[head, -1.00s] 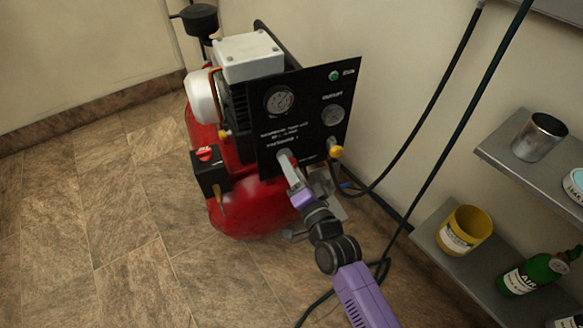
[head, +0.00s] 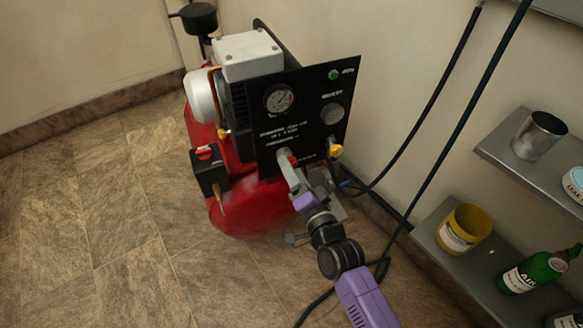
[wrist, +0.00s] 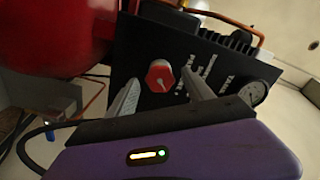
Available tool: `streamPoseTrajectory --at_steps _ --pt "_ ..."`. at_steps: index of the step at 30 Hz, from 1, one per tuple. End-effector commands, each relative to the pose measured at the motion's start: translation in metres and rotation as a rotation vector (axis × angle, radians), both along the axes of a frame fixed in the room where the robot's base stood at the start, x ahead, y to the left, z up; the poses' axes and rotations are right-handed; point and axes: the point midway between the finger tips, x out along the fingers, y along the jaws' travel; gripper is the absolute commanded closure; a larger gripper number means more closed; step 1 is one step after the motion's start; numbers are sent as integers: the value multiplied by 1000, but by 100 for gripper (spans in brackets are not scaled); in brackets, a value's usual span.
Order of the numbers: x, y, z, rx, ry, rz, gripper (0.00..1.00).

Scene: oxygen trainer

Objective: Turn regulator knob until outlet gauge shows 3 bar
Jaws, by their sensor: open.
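The red regulator knob (wrist: 158,76) has a pale pointer mark and sits on the black panel (head: 305,75) of the compressor. In the wrist view it lies between the two grey fingers of my gripper (wrist: 160,88), with visible gaps on both sides. My gripper (head: 290,167) is open and empty at the panel's lower edge in the head view, partly covering the knob. The round outlet gauge (head: 332,114) is at the panel's right; its reading is too small to tell. Another gauge (head: 278,98) is at the left. One gauge (wrist: 253,92) shows partly in the wrist view.
The red tank (head: 240,205) stands below the panel. A yellow fitting (head: 336,151) with a dark hose sits just right of my gripper. Shelves (head: 425,232) at the right hold a yellow tin (head: 464,230), a green bottle (head: 532,272) and a metal cup (head: 540,135). The floor at left is clear.

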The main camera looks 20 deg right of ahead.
Motion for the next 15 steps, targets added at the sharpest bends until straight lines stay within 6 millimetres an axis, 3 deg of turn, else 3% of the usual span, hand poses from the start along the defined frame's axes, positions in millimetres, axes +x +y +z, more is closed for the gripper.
streamPoseTrajectory --at_steps 9,15 --pt "-51 0 -1 0 3 2 40" --pt "-65 -1 -1 -1 2 -1 40"
